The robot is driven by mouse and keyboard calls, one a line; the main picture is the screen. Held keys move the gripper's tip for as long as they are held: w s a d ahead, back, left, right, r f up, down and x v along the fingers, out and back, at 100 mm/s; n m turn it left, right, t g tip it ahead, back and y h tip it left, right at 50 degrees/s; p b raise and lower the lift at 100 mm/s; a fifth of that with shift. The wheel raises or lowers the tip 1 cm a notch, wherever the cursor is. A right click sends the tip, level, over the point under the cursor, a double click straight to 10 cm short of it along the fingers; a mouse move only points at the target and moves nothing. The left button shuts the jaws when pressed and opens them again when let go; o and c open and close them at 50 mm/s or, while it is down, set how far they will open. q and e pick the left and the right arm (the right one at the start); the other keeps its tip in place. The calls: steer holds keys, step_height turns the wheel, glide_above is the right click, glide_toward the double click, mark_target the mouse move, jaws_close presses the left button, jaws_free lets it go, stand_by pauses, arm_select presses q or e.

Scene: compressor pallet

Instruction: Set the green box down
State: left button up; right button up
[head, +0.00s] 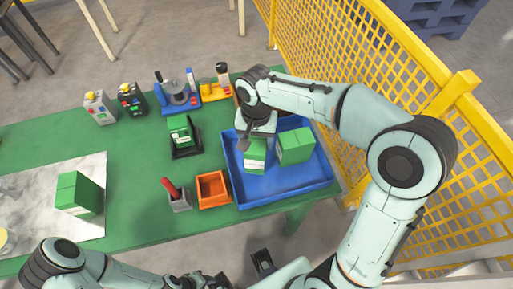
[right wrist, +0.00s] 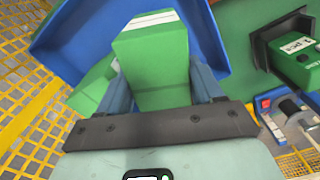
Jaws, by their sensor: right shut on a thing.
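My right gripper (head: 256,140) points down over the left half of the blue tray (head: 282,189). It is shut on a green box (head: 255,158) with a white label band. In the right wrist view the held green box (right wrist: 155,68) stands between the two blue-grey fingers (right wrist: 160,95). A second green box (head: 295,146) is in the tray just to the right. It shows partly behind the left finger in the right wrist view (right wrist: 95,85). Whether the held box touches the tray floor is hard to tell. My left arm is at the lower left; its gripper does not show clearly.
An orange bin (head: 212,190) and a grey holder with a red handle (head: 178,199) stand left of the tray. A black stand with a green item (head: 182,135) is behind them. Another green box (head: 78,194) is on the grey mat (head: 92,228). A yellow fence (head: 350,70) runs along the right.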

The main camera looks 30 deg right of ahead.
steer(key=shift+f, duration=2.15)
steer(key=shift+b, duration=0.3)
steer(key=o, duration=1.6)
steer(key=shift+f, duration=0.15)
steer(key=shift+o, duration=0.2)
step_height(320, 180, up, 12)
steer(key=shift+r+p, duration=0.2)
steer(key=shift+p, duration=0.75)
